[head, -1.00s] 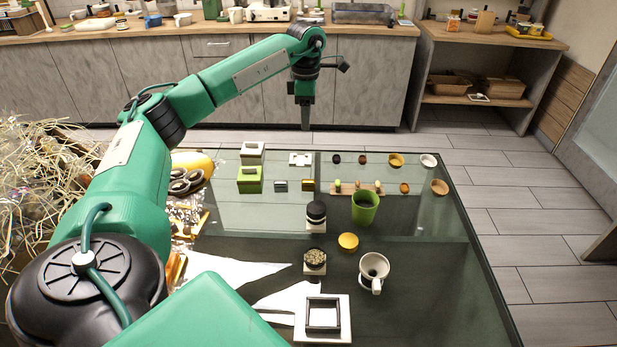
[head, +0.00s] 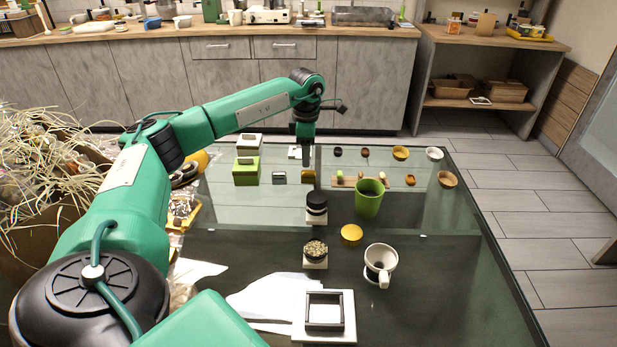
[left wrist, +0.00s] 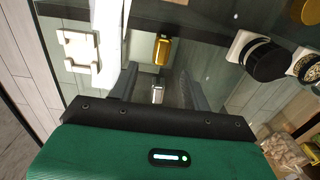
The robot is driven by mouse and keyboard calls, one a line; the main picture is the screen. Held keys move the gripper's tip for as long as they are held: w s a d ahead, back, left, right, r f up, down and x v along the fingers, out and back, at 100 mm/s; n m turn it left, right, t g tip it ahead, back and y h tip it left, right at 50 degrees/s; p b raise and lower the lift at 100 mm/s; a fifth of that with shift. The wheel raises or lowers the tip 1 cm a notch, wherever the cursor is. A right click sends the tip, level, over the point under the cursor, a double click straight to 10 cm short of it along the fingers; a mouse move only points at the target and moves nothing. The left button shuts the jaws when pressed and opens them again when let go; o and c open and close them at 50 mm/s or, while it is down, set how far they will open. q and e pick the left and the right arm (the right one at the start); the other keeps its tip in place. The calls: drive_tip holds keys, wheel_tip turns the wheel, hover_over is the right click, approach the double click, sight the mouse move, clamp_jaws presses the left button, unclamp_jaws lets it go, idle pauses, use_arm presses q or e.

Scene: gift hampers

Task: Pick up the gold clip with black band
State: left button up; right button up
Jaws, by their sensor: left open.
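The gold clip with black band (head: 308,177) lies on the glass table, right of a silver clip (head: 279,178). In the left wrist view the gold clip (left wrist: 162,52) lies just beyond my fingers, and the silver clip (left wrist: 157,93) shows between them. My left gripper (head: 306,163) points down above the table, close to the gold clip in the head view. In the left wrist view this gripper (left wrist: 158,84) is open, with nothing held. The black band is hard to make out. My right gripper is not in view.
A green box (head: 246,177) and a white tile (head: 296,153) are near the clips. A basket of straw (head: 40,240) is at the left.

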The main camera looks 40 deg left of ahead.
sight(310, 171)
use_arm(q)
wheel_tip(310, 171, down, 2)
drive_tip(key=shift+d+f, duration=0.1)
drive_tip(key=shift+d, duration=0.05)
drive_tip(key=f, duration=0.4)
drive_tip(key=shift+w+d+f, duration=0.2)
drive_tip(key=shift+w+d, duration=0.05)
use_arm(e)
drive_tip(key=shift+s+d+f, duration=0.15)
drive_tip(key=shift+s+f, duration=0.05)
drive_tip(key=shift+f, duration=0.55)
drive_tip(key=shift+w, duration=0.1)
use_arm(q)
drive_tip(key=c, duration=0.3)
clamp_jaws()
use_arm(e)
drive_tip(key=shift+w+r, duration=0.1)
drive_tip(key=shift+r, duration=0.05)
